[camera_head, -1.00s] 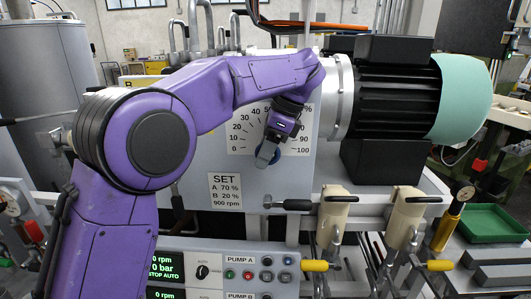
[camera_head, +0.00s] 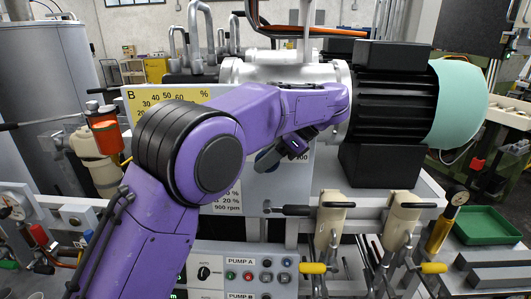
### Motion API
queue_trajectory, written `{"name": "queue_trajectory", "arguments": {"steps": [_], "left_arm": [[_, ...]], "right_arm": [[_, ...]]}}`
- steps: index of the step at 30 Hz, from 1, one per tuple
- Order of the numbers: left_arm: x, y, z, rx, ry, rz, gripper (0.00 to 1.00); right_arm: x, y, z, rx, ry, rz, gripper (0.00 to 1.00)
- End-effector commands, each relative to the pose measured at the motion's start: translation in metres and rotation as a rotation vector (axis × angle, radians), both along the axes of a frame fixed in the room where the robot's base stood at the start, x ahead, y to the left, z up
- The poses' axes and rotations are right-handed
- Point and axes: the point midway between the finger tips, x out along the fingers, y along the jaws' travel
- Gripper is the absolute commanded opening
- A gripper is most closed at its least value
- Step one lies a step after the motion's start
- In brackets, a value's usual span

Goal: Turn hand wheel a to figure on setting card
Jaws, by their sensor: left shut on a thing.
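My left gripper (camera_head: 276,154) is shut on the dark blue hand wheel (camera_head: 266,161) on the grey front panel, in front of the white scale. My purple left arm covers most of that scale. Only its lower right end, near the figure 100 (camera_head: 302,157), shows. The wheel's pointer position cannot be read. The setting card (camera_head: 228,207) is partly hidden behind my forearm; parts of "20 %" and "900 rpm" show. In the earlier picture it reads A 70 %, B 20 %. My right gripper is not in view.
A yellow scale marked B (camera_head: 140,101) stands left, partly behind my arm. The black motor (camera_head: 395,100) with its green cover (camera_head: 459,100) is at right. Below are two beige valve bodies (camera_head: 331,220) with yellow handles, and the pump control panel (camera_head: 250,270). A green tray (camera_head: 487,226) lies far right.

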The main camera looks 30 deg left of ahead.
Motion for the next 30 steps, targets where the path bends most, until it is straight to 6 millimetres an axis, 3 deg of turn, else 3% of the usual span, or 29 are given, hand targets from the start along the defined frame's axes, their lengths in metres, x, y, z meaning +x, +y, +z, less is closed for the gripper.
{"name": "queue_trajectory", "arguments": {"steps": [12, 30], "left_arm": [[0.002, -0.001, 0.006, 0.221, 0.127, -0.004, 0.0], [0.002, -0.001, 0.005, 0.277, 0.158, -0.005, 0.0]], "right_arm": [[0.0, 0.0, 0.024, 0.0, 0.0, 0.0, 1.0], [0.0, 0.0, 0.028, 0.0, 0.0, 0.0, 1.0]]}}
